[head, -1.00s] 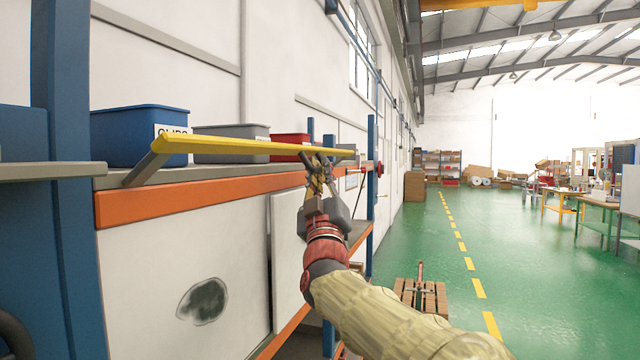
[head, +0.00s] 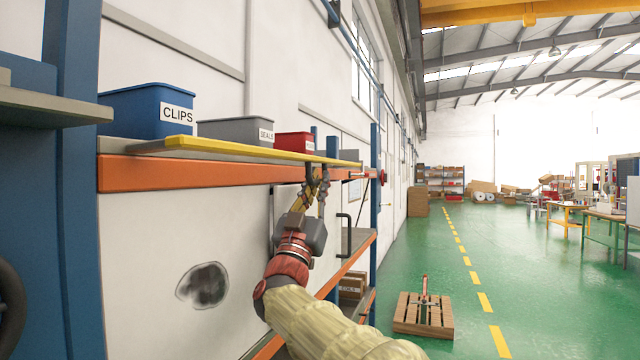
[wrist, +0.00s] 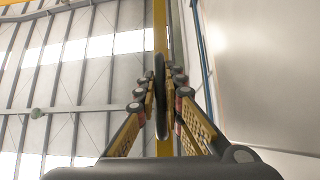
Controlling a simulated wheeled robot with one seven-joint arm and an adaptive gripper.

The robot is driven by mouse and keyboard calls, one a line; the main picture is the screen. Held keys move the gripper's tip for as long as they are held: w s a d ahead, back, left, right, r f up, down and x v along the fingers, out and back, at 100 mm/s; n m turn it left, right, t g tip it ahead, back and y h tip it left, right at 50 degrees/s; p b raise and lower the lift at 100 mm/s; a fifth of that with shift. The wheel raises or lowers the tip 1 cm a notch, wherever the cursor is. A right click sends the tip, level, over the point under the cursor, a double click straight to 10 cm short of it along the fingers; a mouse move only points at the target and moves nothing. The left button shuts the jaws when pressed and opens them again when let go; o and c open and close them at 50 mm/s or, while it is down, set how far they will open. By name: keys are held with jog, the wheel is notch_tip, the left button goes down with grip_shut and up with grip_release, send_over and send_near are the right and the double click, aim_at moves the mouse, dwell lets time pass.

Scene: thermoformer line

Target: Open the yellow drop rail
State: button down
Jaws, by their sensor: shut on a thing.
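The yellow drop rail (head: 250,149) is a long bar along the front of the shelf, low at the shelf's edge in the head view. My gripper (head: 317,170) is at the rail's far part, reaching up from below, with its fingers shut on it. In the wrist view my gripper (wrist: 162,85) has its fingers on both sides of a thin dark edge-on piece. A yellow strip (wrist: 160,30) runs above and behind it; I cannot tell whether this is the rail or an overhead beam. The exact contact is partly hidden by the fingers.
A blue CLIPS bin (head: 145,108), a grey SEALS bin (head: 225,131) and a red bin (head: 292,141) stand on the shelf behind the rail. The orange shelf beam (head: 190,172) is just below. A wooden pallet (head: 405,318) lies on the green floor, which is open to the right.

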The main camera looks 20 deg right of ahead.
jog(key=shift+f, duration=0.1)
jog(key=c, duration=2)
grip_release()
jog(key=shift+o, duration=0.5)
jog(key=v, duration=1.2)
jog(key=shift+w, duration=0.1)
